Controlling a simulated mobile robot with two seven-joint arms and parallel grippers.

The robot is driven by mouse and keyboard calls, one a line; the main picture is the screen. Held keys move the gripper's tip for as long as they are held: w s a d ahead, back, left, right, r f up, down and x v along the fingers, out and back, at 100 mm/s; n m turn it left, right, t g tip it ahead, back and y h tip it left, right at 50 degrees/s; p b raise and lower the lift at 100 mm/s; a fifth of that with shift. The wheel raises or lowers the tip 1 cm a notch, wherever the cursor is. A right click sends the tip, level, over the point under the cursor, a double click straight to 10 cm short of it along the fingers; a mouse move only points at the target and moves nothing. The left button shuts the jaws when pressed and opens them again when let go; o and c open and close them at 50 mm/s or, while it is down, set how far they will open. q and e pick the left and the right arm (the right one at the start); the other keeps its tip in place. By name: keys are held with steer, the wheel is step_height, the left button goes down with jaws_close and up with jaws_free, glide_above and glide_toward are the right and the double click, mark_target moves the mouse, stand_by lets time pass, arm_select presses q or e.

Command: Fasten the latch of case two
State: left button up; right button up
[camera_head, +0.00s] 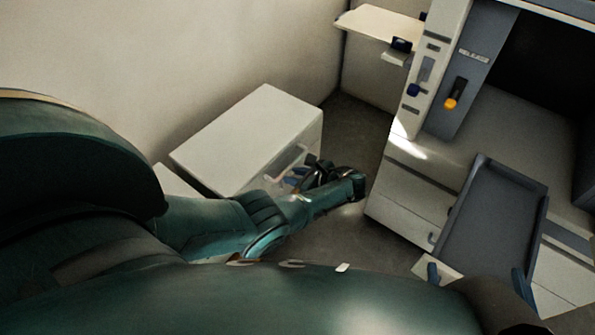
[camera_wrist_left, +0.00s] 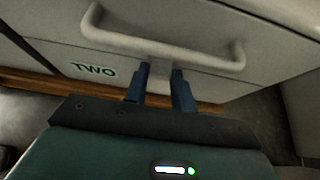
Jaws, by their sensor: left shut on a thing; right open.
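Case two (camera_head: 245,135) is a pale box standing by the wall in the head view. In the left wrist view its front carries a green TWO label (camera_wrist_left: 93,69) and a pale bar handle (camera_wrist_left: 205,60). My left gripper (camera_head: 300,178) is at the case's front. Its blue fingers (camera_wrist_left: 160,76) are shut on the small grey latch (camera_wrist_left: 158,70) just under the handle. The fingers partly hide the latch, so I cannot tell whether it is fastened. My right gripper (camera_head: 477,277) seems to be at the lower right, with blue fingers spread and nothing visibly held.
A grey and white machine (camera_head: 405,170) with a yellow-tipped lever (camera_head: 455,93) stands on the right. A dark grey tray (camera_head: 541,215) is in front of it. A pale shelf (camera_head: 380,22) is at the back. Dark floor (camera_head: 350,125) lies between case and machine.

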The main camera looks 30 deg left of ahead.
arm_select(q)
steer(key=shift+a, duration=0.1)
arm_select(e)
steer(key=shift+d, duration=0.1)
arm_select(q)
steer(key=o, duration=1)
arm_select(e)
steer(key=shift+r, duration=0.1)
arm_select(q)
steer(key=p+v, duration=0.3)
steer(key=v, duration=1)
steer(key=shift+r+p, duration=0.2)
steer(key=shift+p, duration=0.1)
arm_select(e)
steer(key=g, duration=0.1)
steer(key=s+m+g+h, duration=0.1)
steer(key=g, duration=0.1)
steer(key=shift+d, duration=0.4)
